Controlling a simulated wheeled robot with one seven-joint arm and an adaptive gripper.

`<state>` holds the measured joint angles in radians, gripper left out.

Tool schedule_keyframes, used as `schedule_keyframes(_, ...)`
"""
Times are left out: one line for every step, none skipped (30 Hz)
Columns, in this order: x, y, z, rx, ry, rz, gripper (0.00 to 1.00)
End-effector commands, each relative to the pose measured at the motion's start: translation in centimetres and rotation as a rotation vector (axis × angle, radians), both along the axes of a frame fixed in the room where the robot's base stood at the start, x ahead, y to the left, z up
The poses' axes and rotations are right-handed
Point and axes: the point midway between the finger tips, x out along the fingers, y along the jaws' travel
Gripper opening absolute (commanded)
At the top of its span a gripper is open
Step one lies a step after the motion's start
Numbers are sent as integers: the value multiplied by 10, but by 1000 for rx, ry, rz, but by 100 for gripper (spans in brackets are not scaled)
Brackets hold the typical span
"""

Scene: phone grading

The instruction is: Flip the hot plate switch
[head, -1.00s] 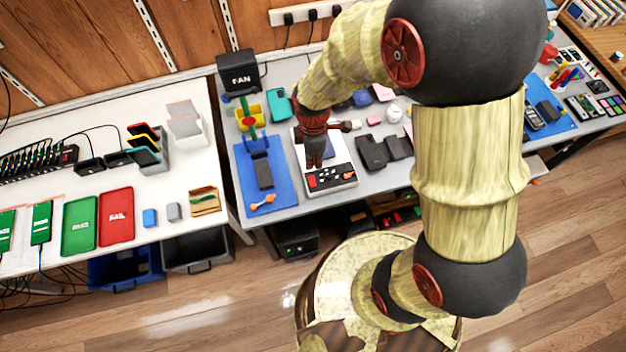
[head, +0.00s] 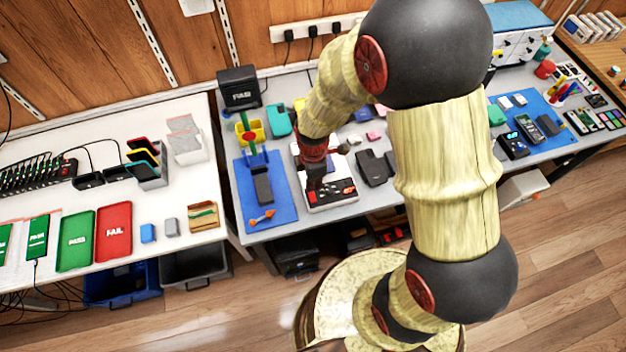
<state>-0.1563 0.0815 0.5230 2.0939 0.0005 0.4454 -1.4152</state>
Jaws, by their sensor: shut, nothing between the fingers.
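The hot plate (head: 341,165) is a flat white unit on the grey bench, with a dark front control panel (head: 340,198) carrying red and white controls. The switch itself is too small to make out for certain. My gripper (head: 316,190) points down over the left part of the control panel, shut and empty. Its fingertips are close to the panel, but I cannot tell whether they touch it. The gripper and wrist hide part of the plate and the left part of the panel.
A black fan box (head: 239,88) stands behind. The white table (head: 190,258) at left holds green and red trays.

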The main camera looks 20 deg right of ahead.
Motion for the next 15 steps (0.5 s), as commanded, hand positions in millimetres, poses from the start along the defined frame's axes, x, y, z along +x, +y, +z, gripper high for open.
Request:
schedule_keyframes(-1,0,-13,-1,4,0,0)
schedule_keyframes(-1,0,-19,-1,5,0,0)
schedule_keyframes(-1,0,-27,0,3,0,0)
schedule_keyframes(-1,0,-33,0,3,0,0)
schedule_keyframes(-1,0,-39,-1,3,0,0)
schedule_keyframes(0,0,-46,0,2,0,0)
schedule_keyframes(-1,0,-51,-1,3,0,0)
schedule_keyframes(-1,0,-56,-1,3,0,0)
schedule_keyframes(0,0,-62,0,2,0,0)
schedule_keyframes(-1,0,-67,0,2,0,0)
schedule_keyframes(-1,0,-70,0,3,0,0)
schedule_keyframes(0,0,-75,0,2,0,0)
schedule_keyframes(0,0,-78,0,1,0,0)
schedule_keyframes(0,0,-80,0,0,0,0)
schedule_keyframes(0,0,-83,0,1,0,0)
